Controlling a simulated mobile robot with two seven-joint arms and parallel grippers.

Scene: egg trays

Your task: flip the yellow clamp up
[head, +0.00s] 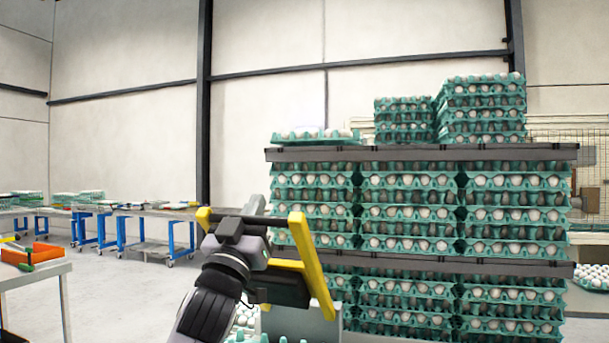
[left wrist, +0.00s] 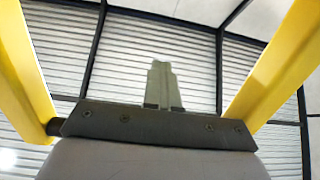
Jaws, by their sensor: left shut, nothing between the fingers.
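The yellow clamp (head: 312,262) stands at the lower middle of the head view. Its right bar is steep, leaning with its top to the left, and a yellow end shows left of my gripper. In the left wrist view its yellow bars (left wrist: 272,72) run along both sides of the picture. The fingers also show in the left wrist view (left wrist: 162,72), apart from both bars. My gripper and forearm hide part of the clamp. My right gripper is out of view.
A tall stack of green egg trays (head: 410,181) with dark dividers (head: 420,153) stands behind the clamp on the right. A table with an orange box (head: 38,253) is at the left edge. Blue-legged tables (head: 150,213) stand farther back, with open floor in between.

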